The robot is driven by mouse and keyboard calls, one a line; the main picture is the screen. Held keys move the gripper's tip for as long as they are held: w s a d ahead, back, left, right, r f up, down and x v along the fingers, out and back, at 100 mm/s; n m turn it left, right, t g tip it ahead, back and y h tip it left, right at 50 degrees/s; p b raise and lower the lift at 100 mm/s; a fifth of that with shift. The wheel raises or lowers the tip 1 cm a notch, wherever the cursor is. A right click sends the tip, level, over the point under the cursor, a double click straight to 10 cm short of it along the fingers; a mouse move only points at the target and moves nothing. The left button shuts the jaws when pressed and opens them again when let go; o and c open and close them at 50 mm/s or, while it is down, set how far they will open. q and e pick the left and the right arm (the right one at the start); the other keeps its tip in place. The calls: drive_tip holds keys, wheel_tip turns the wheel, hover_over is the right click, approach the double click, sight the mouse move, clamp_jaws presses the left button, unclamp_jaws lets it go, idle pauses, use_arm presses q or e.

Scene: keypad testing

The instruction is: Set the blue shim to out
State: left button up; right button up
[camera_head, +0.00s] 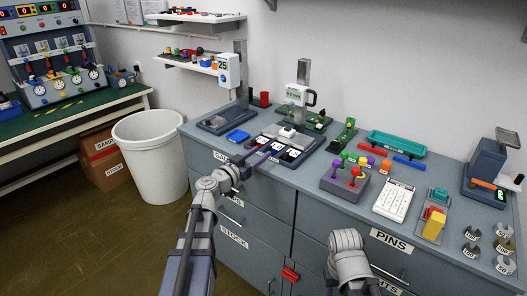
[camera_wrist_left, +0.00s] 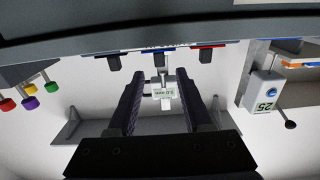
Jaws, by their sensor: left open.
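A dark fixture (camera_head: 310,141) with white-labelled slots stands on the grey cabinet top. My left gripper (camera_head: 261,151) is open and empty at the fixture's front edge.
A grey box with coloured knobs (camera_head: 345,184), a white keypad (camera_head: 395,201) and a red-yellow device (camera_head: 434,222) stand to the right. A white bin (camera_head: 150,165) is on the floor at left. A red drawer latch (camera_head: 290,275) is below.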

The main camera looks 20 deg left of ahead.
use_arm(q)
drive_tip(key=shift+v, duration=2.4)
